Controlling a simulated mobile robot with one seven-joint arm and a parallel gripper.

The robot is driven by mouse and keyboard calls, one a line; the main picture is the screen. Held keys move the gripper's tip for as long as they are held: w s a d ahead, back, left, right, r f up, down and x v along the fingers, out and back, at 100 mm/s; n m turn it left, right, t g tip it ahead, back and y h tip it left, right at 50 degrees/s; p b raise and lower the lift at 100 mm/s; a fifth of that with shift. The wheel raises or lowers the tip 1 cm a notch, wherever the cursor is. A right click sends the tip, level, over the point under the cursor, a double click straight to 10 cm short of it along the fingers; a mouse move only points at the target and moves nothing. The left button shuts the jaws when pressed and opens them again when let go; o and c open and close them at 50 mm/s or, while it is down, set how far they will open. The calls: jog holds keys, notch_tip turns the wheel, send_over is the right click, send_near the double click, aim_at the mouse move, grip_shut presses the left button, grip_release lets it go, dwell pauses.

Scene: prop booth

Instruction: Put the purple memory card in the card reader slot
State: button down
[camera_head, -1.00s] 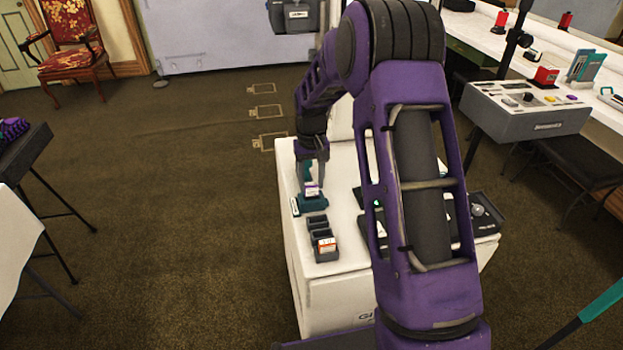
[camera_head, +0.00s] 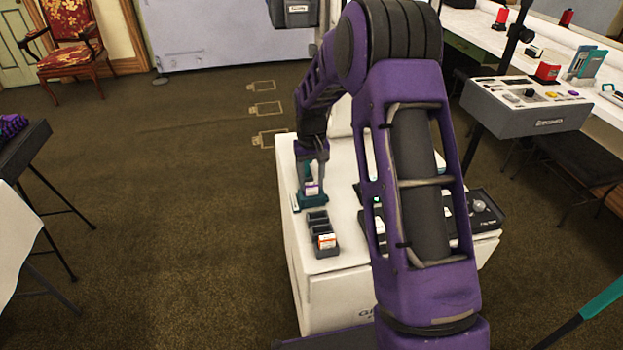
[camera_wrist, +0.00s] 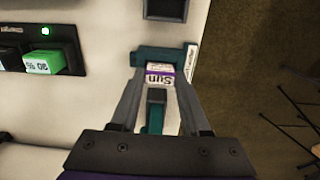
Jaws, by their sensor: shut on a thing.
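The purple memory card (camera_head: 312,188), white with a purple stripe, is upright between the fingers of my gripper (camera_head: 314,178). In the wrist view the card (camera_wrist: 160,76) shows its printed label at the fingertips of my gripper (camera_wrist: 162,90), which is shut on it. A teal block (camera_head: 309,202), apparently the card reader, stands on the white cabinet top right below the card. Its teal edges (camera_wrist: 150,57) show around the card in the wrist view. The card's lower edge and the slot are hidden, so I cannot tell how deep it sits.
A dark slotted tray (camera_head: 324,246) with an orange-and-white card is in front of the teal block. Dark devices (camera_head: 487,213) sit to the right, partly behind my arm. In the wrist view a black unit (camera_wrist: 12,55) holds a green block. The cabinet's left edge is close.

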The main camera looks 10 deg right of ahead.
jog(key=shift+c, duration=1.5)
grip_release()
jog(key=shift+r, duration=0.1)
jog(key=shift+r+p, duration=2.45)
jog(key=shift+r, duration=1)
